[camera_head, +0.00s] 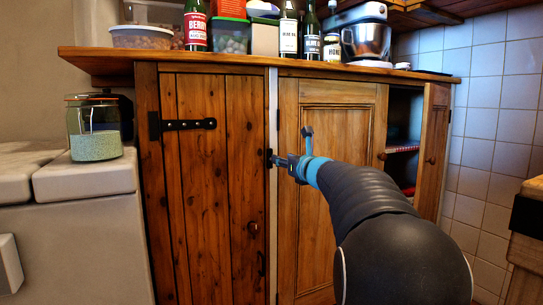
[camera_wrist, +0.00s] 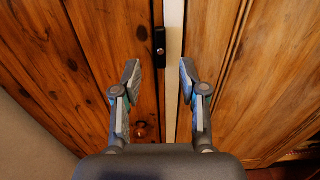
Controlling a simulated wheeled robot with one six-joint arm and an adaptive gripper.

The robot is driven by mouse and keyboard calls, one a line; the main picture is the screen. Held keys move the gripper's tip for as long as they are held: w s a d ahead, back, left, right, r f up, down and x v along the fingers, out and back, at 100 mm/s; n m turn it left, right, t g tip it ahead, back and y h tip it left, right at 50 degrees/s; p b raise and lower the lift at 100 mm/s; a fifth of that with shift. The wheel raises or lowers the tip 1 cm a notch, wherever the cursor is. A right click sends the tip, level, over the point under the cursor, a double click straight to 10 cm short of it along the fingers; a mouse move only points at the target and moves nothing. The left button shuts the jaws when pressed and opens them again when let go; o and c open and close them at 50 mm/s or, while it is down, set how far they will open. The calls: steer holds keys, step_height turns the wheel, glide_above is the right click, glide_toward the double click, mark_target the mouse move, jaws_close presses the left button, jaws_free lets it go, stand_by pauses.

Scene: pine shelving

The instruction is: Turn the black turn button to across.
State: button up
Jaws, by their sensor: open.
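The black turn button (camera_wrist: 160,40) is a small dark bar with a pale spot near its middle. In the wrist view it stands upright, its length along the edge of the dark plank door (camera_wrist: 90,60), beside a pale strip. It shows as a small dark shape at that door's edge in the head view (camera_head: 268,155), partly crowded by my gripper. My gripper (camera_wrist: 160,75) is open and empty. In the wrist view its two fingertips stand left and right of the button's line, below it in the picture, with no visible contact.
The plank door has a round knob (camera_head: 252,228) and a black strap hinge (camera_head: 188,124). A lighter panelled door (camera_head: 325,180) is to the right, and beyond it another door (camera_head: 432,150) stands open. Jars and bottles stand on the wooden top (camera_head: 240,62) above.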

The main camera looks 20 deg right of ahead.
mark_target(271, 154)
steer(key=w+p, duration=0.1)
steer(key=w, duration=0.7)
steer(key=shift+w+a, duration=0.1)
steer(key=shift+a, duration=0.05)
steer(key=shift+c, duration=0.3)
jaws_close()
